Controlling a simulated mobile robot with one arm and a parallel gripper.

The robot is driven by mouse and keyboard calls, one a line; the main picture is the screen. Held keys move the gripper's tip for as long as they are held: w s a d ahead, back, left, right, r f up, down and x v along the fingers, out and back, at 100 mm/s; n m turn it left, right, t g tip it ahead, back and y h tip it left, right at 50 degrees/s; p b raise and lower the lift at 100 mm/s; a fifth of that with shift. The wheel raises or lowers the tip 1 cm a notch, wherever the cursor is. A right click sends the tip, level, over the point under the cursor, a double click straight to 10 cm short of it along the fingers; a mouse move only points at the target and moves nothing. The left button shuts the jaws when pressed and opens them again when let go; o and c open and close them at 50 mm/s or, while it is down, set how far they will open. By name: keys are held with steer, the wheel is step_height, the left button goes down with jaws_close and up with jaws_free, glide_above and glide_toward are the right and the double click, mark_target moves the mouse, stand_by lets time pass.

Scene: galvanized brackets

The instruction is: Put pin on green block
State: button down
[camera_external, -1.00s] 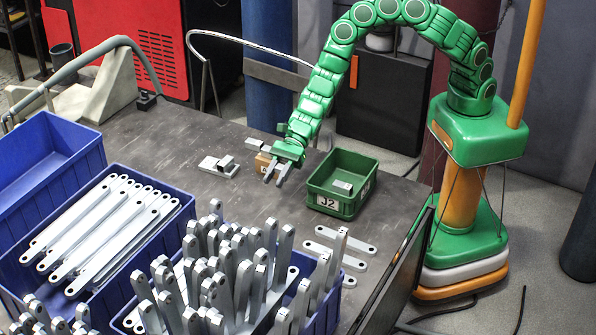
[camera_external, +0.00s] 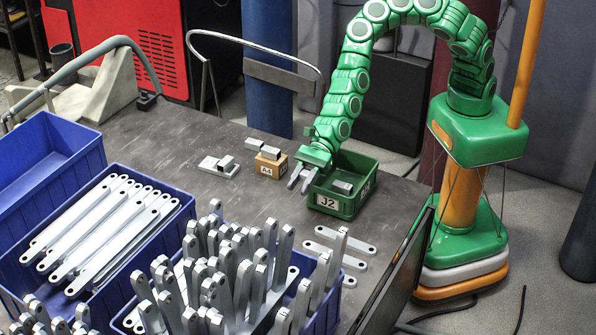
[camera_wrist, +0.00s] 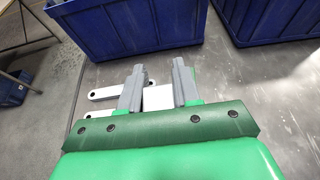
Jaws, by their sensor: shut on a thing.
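My gripper (camera_external: 301,179) is at the left wall of a small green bin marked J2 (camera_external: 328,203), fingers pointing down and to the left. In the wrist view, my two grey fingers (camera_wrist: 159,92) stand apart with a pale piece (camera_wrist: 157,98) filling the gap between them; I take it for the pin. In the external view, the held piece cannot be made out. No separate green block shows; the green bin is the only green thing on the table. A short grey piece (camera_external: 342,187) lies in it.
A tan block marked A4 (camera_external: 270,168) has a grey piece (camera_external: 270,152) on top. A pale plate (camera_external: 219,166) lies left of it. Flat bars (camera_external: 346,238) lie in front of the bin. Blue bins of brackets (camera_external: 318,312) fill the front left.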

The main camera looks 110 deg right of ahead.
steer(key=shift+w+a+f, duration=0.9)
steer(key=shift+w+f, duration=0.7)
steer(key=shift+w, duration=0.45)
steer(key=shift+w+a+f, duration=0.9)
steer(key=shift+w+f, duration=0.7)
steer(key=shift+w, duration=0.45)
steer(key=shift+w+a+f, duration=0.9)
steer(key=shift+w+f, duration=0.7)
steer(key=shift+w, duration=0.45)
steer(key=shift+f, duration=0.1)
steer(key=shift+w+a+f, duration=0.1)
steer(key=shift+w+f, duration=0.05)
steer(key=shift+f, duration=1.4)
steer(key=shift+f, duration=0.1)
steer(key=c, duration=0.8)
jaws_free()
steer(key=shift+f, duration=0.1)
